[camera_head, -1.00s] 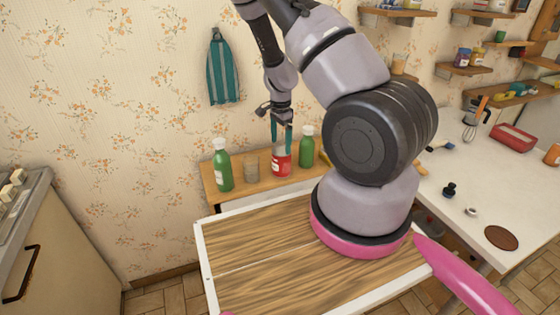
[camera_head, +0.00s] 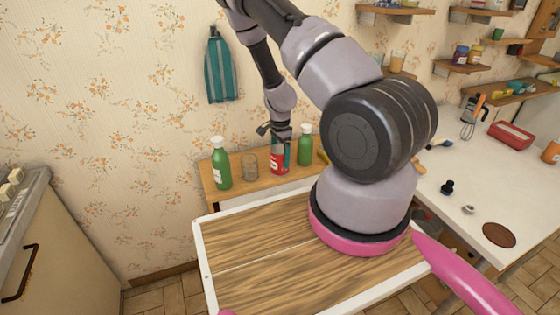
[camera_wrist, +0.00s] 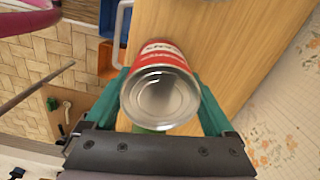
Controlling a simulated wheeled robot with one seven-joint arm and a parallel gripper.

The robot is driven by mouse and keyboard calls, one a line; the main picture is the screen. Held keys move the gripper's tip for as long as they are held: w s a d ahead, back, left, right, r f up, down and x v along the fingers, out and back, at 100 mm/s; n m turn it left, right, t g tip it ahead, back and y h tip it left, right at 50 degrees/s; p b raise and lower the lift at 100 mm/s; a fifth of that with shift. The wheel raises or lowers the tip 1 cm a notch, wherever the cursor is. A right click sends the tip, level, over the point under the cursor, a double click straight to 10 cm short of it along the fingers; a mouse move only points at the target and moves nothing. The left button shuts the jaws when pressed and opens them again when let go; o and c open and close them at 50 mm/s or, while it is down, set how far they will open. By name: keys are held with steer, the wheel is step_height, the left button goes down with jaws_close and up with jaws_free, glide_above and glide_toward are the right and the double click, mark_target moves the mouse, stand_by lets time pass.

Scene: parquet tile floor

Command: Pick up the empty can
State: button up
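The can (camera_head: 276,163) is red with a white upper part and stands upright on the wooden shelf. In the wrist view the can (camera_wrist: 162,92) shows its silver top and red label between my gripper's teal fingers. My gripper (camera_head: 281,157) points down over the can, and its fingers (camera_wrist: 160,76) lie on either side of it. They look open, with narrow gaps beside the can. The fingers' far ends are partly hidden by the can's rim.
A teal towel (camera_head: 220,70) hangs on the wall behind.

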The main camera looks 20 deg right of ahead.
steer(key=c, duration=0.5)
steer(key=shift+r, duration=0.1)
